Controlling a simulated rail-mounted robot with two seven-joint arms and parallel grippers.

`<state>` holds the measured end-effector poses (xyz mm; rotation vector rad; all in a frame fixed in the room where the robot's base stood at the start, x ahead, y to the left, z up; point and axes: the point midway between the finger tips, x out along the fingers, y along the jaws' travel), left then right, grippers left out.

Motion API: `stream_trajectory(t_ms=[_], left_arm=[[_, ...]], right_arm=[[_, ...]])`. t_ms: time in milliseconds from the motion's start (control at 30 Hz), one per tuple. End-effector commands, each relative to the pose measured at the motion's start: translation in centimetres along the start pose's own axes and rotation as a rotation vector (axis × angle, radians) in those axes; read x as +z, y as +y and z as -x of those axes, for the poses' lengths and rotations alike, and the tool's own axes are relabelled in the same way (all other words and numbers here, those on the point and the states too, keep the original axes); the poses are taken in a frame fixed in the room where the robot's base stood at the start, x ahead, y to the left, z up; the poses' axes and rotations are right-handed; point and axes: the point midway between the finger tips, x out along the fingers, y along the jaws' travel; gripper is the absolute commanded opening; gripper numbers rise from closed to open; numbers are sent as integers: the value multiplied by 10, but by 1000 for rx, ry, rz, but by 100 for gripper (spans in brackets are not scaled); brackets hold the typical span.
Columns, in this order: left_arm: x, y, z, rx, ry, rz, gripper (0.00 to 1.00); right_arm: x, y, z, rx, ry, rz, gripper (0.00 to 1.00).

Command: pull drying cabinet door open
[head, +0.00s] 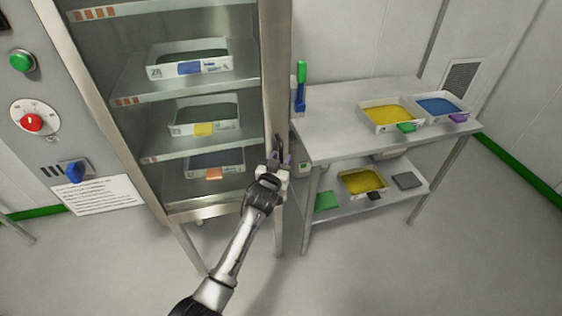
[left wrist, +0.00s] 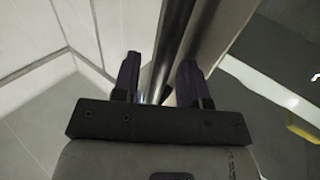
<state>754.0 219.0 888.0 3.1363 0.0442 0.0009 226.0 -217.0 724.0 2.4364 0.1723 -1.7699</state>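The drying cabinet (head: 190,205) stands at the left of the head view, with trays showing on its shelves behind what looks like a closed glass door. The door's right frame (head: 272,70) is a tall metal strip. My left gripper (head: 279,158) is at this frame, about level with the lower shelves. In the left wrist view its two dark fingers (left wrist: 158,80) stand apart, with a vertical metal bar (left wrist: 174,40), seemingly the door handle, running between them. Room shows beside the bar, and I cannot tell whether a finger touches it. My right gripper is not in view.
A steel table (head: 335,145) stands close to the cabinet's right, holding a yellow-filled tray (head: 388,114), a blue-filled tray (head: 438,107) and an upright green-and-blue tool (head: 300,85). A control panel (head: 45,95) is at the left. The floor in front (head: 390,275) is clear.

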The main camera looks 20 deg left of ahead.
Motion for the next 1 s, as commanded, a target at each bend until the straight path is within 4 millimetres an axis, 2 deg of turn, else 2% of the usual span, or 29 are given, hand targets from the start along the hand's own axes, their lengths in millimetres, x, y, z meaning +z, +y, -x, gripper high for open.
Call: stream_trajectory(t_ms=[400, 800, 1000], left_arm=[[0, 0, -4, 0, 0, 0, 40], [0, 0, -4, 0, 0, 0, 2], [0, 0, -4, 0, 0, 0, 0]], right_arm=[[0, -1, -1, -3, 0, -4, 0], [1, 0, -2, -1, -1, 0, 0], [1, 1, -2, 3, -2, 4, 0]])
